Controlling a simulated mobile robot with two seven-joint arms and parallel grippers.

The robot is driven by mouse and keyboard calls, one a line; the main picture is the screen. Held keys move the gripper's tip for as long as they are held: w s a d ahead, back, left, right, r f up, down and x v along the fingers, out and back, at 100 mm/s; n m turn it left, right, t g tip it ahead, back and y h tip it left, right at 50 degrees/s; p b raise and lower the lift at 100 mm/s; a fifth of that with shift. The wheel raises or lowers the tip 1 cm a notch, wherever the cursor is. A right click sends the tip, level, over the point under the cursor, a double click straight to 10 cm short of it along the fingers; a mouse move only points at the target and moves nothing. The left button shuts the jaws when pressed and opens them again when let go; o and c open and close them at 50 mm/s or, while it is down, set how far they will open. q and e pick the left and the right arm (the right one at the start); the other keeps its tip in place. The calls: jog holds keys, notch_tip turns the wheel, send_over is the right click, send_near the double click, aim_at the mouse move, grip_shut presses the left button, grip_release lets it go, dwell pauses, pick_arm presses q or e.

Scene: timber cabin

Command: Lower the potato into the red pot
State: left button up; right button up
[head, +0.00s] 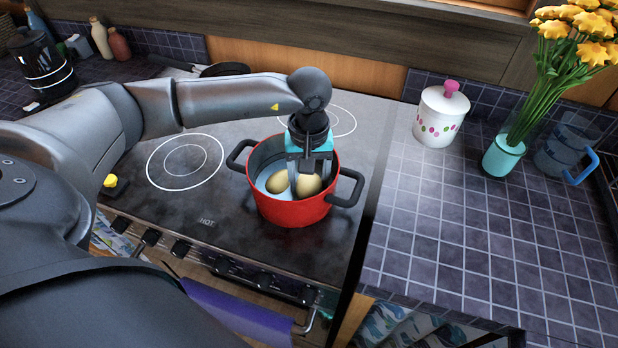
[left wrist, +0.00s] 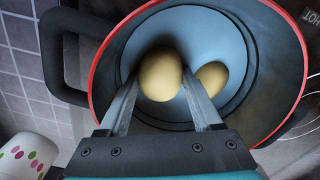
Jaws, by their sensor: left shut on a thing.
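The red pot (head: 292,212) stands on the stove with its inside pale blue-grey and dark handles on both sides. It also shows in the left wrist view (left wrist: 101,82). My left gripper (head: 307,172) points down into the pot's mouth, shut on a yellowish potato (head: 309,186). In the left wrist view this potato (left wrist: 160,74) sits between the two fingers (left wrist: 162,88) and looks nearer than the pot's floor. A second potato (head: 278,181) lies in the pot beside it, and also shows in the left wrist view (left wrist: 212,77). My right gripper is not in view.
The black stove top (head: 215,205) has ringed burners. A tiled counter (head: 455,235) lies to the right, mostly clear. A white spotted jar (head: 436,120), a vase of yellow flowers (head: 503,158) and a clear jug (head: 562,150) stand at its back.

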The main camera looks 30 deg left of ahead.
aim_at(308, 180)
pick_arm(q)
jog(key=shift+f+b, duration=0.5)
jog(key=shift+f, duration=0.1)
dwell(0.3)
jog(key=o, duration=1.6)
jog(key=shift+c, duration=0.2)
notch_tip(308, 180, up, 15)
jog(key=shift+r+p, duration=0.2)
jog(key=shift+p, duration=0.15)
jog(key=shift+s, duration=0.15)
